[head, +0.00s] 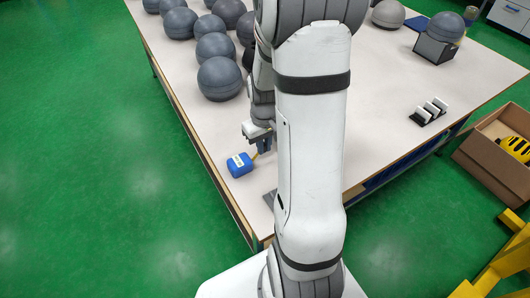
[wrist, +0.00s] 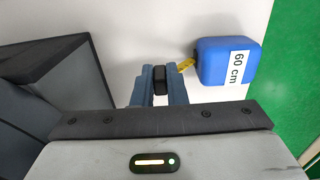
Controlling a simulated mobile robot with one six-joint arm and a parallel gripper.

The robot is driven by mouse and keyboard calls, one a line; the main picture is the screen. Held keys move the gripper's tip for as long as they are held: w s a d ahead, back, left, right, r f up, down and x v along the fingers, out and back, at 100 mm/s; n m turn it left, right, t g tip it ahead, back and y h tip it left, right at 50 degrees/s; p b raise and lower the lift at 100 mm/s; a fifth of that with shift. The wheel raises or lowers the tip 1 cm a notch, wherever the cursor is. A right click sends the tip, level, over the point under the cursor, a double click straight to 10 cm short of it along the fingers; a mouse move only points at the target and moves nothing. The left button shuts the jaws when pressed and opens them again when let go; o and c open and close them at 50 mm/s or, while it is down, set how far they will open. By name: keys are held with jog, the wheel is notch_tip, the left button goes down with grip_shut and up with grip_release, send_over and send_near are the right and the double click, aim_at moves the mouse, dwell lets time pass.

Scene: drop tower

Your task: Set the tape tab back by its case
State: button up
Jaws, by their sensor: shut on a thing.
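The blue tape case (head: 240,165) lies on the pale table near its left edge. In the wrist view the case (wrist: 212,62) bears a white "60 cm" label. A short piece of yellow tape (wrist: 186,65) runs out of its left side toward my gripper (wrist: 159,82). My gripper is shut on the black tape tab (wrist: 160,76), just left of the case with a small gap between. In the head view my gripper (head: 264,147) is right beside the case, and the tab cannot be made out there.
Several dark grey balls (head: 220,79) stand on the table behind. A dark angular object (wrist: 55,55) is close on the left in the wrist view. A black rack with white pieces (head: 428,112) sits at the right. A cardboard box (head: 482,152) stands beyond the table's right side.

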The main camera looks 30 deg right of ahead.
jog(key=shift+f, duration=1.7)
jog(key=shift+f, duration=0.15)
jog(key=o, duration=0.7)
